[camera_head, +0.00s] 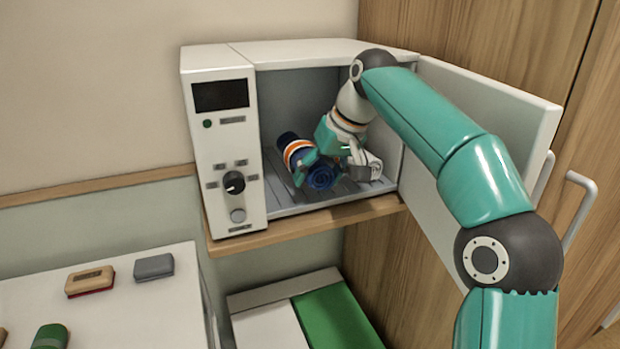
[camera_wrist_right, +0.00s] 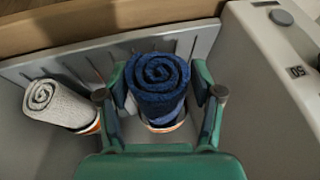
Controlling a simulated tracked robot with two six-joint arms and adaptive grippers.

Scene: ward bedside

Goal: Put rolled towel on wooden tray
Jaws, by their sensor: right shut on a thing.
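A dark blue rolled towel (camera_head: 321,178) with an orange and white band lies inside the open white cabinet. It also shows in the right wrist view (camera_wrist_right: 158,82), its spiral end toward the cabinet's opening. My right gripper (camera_head: 312,162) reaches into the cabinet and is shut on this blue towel, one finger on each side (camera_wrist_right: 160,98). A white rolled towel (camera_head: 366,166) with an orange band lies beside it; it also shows in the right wrist view (camera_wrist_right: 58,104), apart from the blue one. I see no wooden tray. My left gripper is not in view.
The cabinet's control panel (camera_head: 222,160) is on the left, and its open door (camera_head: 490,110) stands on the right beside my arm. The cabinet rests on a wooden shelf (camera_head: 300,228). At lower left, a white table (camera_head: 140,310) holds several small items.

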